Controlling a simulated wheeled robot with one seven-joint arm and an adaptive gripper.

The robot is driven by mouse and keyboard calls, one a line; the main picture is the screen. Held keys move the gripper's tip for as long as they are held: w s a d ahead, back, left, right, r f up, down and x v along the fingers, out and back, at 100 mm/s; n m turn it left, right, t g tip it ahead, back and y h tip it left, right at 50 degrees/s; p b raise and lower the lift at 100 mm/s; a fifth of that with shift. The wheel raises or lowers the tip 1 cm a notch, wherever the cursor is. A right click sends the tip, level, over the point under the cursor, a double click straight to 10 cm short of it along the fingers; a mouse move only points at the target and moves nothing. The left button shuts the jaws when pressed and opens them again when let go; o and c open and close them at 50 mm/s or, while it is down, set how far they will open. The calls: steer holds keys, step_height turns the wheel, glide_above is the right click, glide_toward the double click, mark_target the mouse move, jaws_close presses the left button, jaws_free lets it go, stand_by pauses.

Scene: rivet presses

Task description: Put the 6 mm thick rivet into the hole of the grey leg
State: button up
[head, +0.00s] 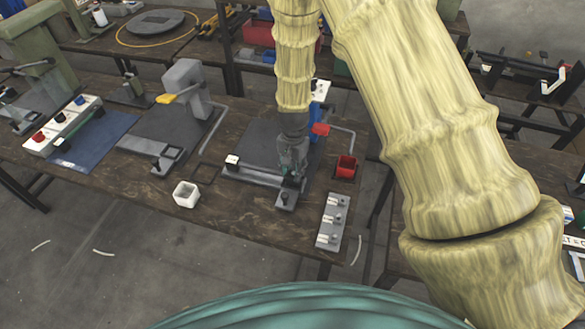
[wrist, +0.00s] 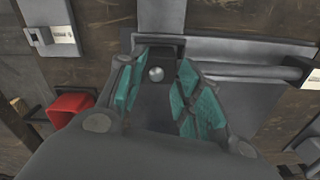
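My gripper (head: 291,176) is low over the base of the press with the blue body (head: 315,118). In the wrist view its two teal-padded fingers (wrist: 161,68) stand apart, with a gap on each side of a small round silver spot (wrist: 156,73). The spot looks like a rivet head on a dark strip; I cannot tell whether it sits in a hole. A grey leg (head: 284,203) of the press sticks out towards me just below the gripper. It shows in the wrist view as a grey bar (wrist: 161,14). The rivet's thickness cannot be read.
A grey block with labelled rivet places (head: 331,222) lies right of the press. A red cup (head: 346,167) is behind it, and a white cup (head: 186,194) is to the left. Another grey press (head: 185,85) with a yellow handle stands further left. The front bench edge is clear.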

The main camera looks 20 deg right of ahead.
mark_target(293, 172)
steer(key=shift+r, duration=0.1)
step_height(293, 172, up, 12)
stand_by(0.8)
steer(key=shift+f, duration=0.2)
